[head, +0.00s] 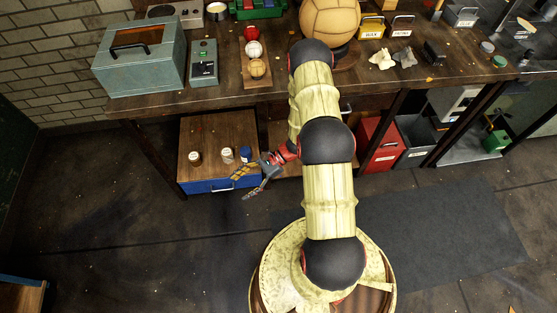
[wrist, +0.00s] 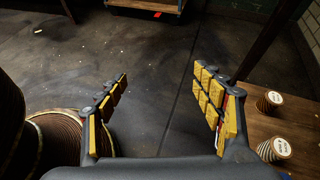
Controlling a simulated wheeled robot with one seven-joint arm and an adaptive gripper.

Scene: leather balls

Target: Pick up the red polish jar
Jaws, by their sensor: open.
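My gripper (head: 243,184) is open and empty at the front right of a low wooden cabinet top. Its spread fingers with yellow pads also show in the wrist view (wrist: 161,76), with only dark floor between them. I cannot tell which jar is the red polish one.
The low cabinet (head: 215,128) has a blue drawer front (head: 215,187). A workbench (head: 150,101) overhangs behind it, with a dark table leg (head: 158,160) at its left. A red bin (head: 378,146) stands right of my arm.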

